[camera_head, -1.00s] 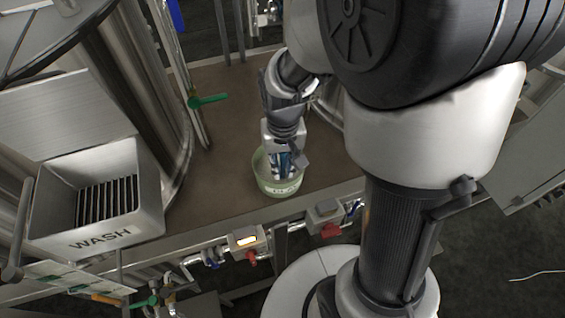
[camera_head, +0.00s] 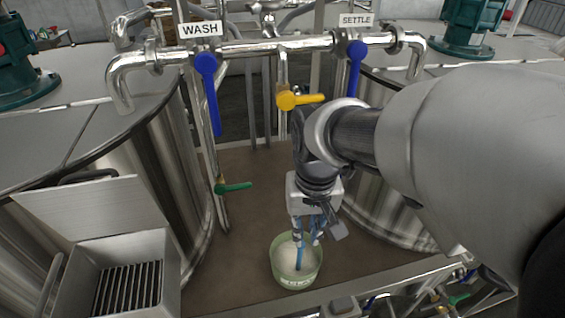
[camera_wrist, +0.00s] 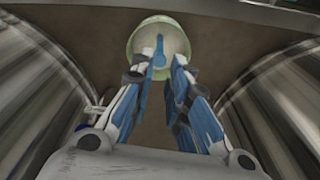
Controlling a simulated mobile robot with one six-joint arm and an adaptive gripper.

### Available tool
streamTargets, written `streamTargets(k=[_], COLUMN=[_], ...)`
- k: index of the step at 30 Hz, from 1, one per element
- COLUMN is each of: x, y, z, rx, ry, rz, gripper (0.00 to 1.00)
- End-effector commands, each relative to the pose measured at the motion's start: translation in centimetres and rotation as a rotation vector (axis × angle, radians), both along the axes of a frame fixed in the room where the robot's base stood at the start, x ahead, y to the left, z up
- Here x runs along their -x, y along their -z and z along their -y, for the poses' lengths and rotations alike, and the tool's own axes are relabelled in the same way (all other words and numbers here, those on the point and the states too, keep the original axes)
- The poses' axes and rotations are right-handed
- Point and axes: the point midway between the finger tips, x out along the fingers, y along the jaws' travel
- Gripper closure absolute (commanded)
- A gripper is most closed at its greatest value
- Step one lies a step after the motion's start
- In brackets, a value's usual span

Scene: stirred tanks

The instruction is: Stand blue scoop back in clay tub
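The clay tub (camera_head: 281,278) is a pale green round bowl with light contents, on the brown surface between the tanks. The blue scoop (camera_head: 300,261) stands in it, its handle pointing up and slightly tilted. My gripper (camera_head: 306,239) is just above the tub with its fingers apart. In the wrist view, the scoop (camera_wrist: 158,58) shows in the tub (camera_wrist: 136,32), beyond and between the open fingertips of my gripper (camera_wrist: 160,70). The fingers appear clear of the scoop. The scoop's lower end is hidden in the contents.
Steel tanks stand left (camera_head: 165,190) and right (camera_head: 375,205). A grated wash bin (camera_head: 90,262) is at lower left. Pipes with blue valve handles (camera_head: 207,95), a yellow handle (camera_head: 300,101) and a green handle (camera_head: 233,187) rise behind. Brown surface is free left of the tub.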

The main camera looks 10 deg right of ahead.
Motion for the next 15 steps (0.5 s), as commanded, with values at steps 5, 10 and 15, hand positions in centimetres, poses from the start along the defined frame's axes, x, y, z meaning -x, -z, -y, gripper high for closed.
streamTargets(k=[5, 10, 15], x=[5.1, 9.1, 11.1], y=[-3.8, -5.0, -5.2], z=[0.1, 0.1, 0.1], rx=[0.01, 0.025, 0.035], ry=[-0.058, -0.106, -0.132], rz=[0.142, 0.247, 0.3], gripper=[0.84, 0.84, 0.84])
